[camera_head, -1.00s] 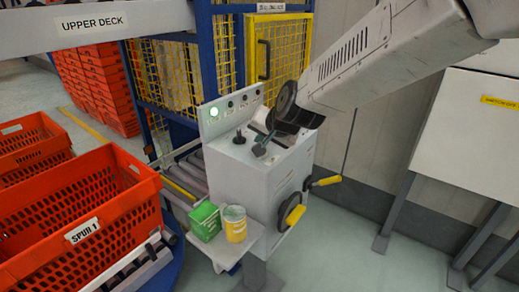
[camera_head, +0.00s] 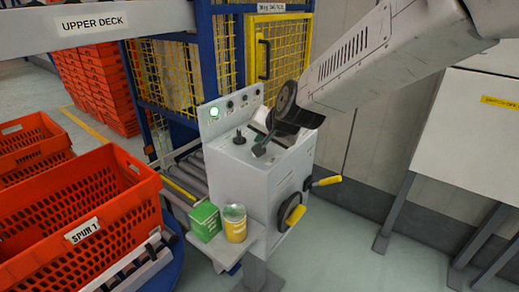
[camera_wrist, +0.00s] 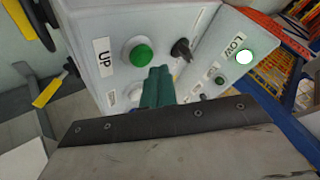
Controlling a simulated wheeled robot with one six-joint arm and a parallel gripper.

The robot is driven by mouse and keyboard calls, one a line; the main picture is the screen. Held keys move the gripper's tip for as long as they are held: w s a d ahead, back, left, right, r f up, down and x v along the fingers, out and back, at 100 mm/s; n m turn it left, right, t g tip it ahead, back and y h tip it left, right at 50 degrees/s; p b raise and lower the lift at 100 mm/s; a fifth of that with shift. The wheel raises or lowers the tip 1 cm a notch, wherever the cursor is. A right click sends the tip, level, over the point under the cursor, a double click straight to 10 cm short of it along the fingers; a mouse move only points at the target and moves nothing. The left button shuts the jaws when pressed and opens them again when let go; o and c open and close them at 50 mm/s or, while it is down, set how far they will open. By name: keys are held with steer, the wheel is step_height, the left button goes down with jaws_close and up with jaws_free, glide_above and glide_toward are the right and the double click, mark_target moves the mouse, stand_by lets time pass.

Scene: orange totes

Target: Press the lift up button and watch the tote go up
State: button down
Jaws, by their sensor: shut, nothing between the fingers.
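The control box (camera_head: 250,165) is a pale grey pedestal below my arm. In the wrist view its green button (camera_wrist: 138,54) stands beside a label reading UP. My gripper (camera_wrist: 158,75) is shut and empty, its dark green fingertips just beside the green button; I cannot tell whether they touch it. In the head view my gripper (camera_head: 260,149) is over the top panel and the button is hidden. A black knob (camera_wrist: 182,50) and a lit white lamp (camera_wrist: 244,57) marked LOW are to the right. An orange tote (camera_head: 75,205) labelled SPUR 1 sits at the left.
A yellow-handled crank (camera_head: 294,214) sticks out at the right. A yellow mesh cage (camera_head: 279,50) rises behind.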

steer(key=shift+f, duration=0.45)
